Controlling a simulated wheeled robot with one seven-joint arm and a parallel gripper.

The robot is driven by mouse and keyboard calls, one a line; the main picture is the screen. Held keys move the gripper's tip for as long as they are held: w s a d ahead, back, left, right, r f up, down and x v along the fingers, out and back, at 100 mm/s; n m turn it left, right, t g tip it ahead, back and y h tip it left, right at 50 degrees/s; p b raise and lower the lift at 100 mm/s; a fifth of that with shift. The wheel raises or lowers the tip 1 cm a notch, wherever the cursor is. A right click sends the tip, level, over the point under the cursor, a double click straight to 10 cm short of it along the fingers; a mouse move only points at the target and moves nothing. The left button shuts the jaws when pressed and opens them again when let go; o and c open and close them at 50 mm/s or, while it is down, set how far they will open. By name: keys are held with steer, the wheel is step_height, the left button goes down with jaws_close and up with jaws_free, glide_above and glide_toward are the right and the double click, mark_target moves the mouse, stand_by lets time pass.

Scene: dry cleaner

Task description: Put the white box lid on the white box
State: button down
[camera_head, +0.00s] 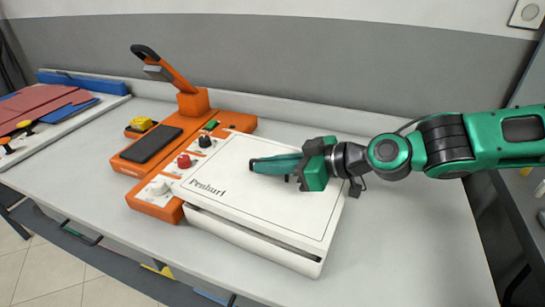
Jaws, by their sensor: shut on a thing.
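The white box lid (240,200), a flat panel with the word "Penhurl" printed near its left corner, lies over the white box (225,228). A dark gap shows between the lid and the box along the front side; I cannot tell whether they touch elsewhere. My gripper (262,164) is over the upper middle of the lid, its fingers pointing left. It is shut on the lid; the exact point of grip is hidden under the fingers. The inside of the box is hidden.
An orange machine (160,145) with knobs, a dark pad and a raised lever stands close against the box's left side. Folded red and blue cloths (45,105) lie at the far left. The grey wall (300,60) is behind. The white table (400,235) is clear to the right.

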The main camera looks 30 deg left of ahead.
mark_target(269, 176)
steer(key=shift+f, duration=1.55)
steer(key=shift+d, duration=0.15)
steer(key=shift+f, duration=1.15)
stand_by(1.5)
steer(key=c, duration=1.8)
jaws_free()
steer(key=shift+v, duration=5.4)
